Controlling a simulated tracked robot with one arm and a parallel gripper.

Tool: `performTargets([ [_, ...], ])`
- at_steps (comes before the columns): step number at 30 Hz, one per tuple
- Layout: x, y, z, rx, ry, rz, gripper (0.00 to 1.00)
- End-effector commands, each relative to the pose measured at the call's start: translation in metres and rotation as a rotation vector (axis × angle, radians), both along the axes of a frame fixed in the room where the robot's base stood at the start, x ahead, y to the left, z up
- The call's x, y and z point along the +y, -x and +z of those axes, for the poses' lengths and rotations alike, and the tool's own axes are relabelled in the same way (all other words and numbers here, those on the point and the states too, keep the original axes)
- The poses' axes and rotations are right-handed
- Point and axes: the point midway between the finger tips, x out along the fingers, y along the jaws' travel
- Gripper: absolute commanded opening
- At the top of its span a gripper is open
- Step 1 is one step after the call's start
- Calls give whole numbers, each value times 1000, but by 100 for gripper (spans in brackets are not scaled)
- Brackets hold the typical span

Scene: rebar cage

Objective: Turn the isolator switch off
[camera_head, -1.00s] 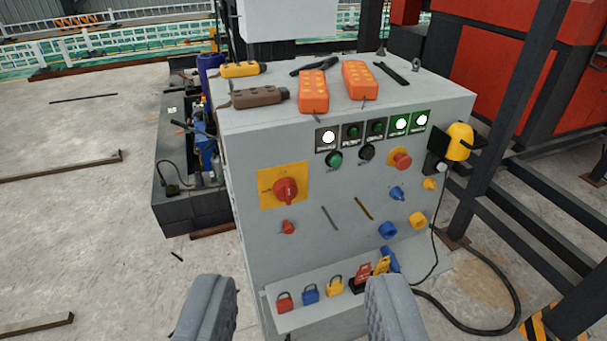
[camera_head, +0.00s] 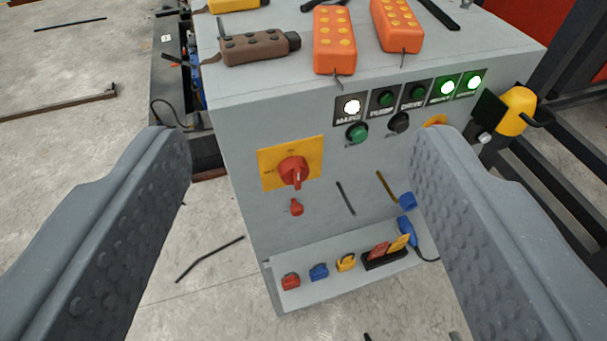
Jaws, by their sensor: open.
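The isolator switch is a red rotary knob (camera_head: 294,171) on a yellow plate (camera_head: 268,180), on the front of a grey control cabinet (camera_head: 235,118). The knob's grip bar points roughly downward. The plate's lettering is too small to read. My gripper (camera_head: 302,165) is open and empty. Its two grey ribbed fingers stand wide apart on either side of the picture, with the knob seen between them. The fingers appear nearer to the camera than the cabinet and apart from the knob. The right finger hides part of the panel's right side.
A small red knob (camera_head: 296,207) sits below the switch. A green button (camera_head: 357,133) and lit indicators (camera_head: 352,107) are at upper right. Padlocks (camera_head: 319,272) stand on a low shelf. Orange pendants (camera_head: 334,40) lie on top. A yellow lamp-like part (camera_head: 517,108) juts out at right.

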Motion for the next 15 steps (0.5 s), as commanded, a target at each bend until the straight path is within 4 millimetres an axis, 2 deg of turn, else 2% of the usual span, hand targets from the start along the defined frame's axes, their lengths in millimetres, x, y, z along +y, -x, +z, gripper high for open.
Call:
performTargets([
  [4,-18,-23,-12,-13,21,-46,67],
  [7,-40,-54,-28,-41,54,-99,67],
  [12,-83,-107,-72,-100,132,-142,67],
  [15,-98,-131,-102,-130,165,-121,67],
])
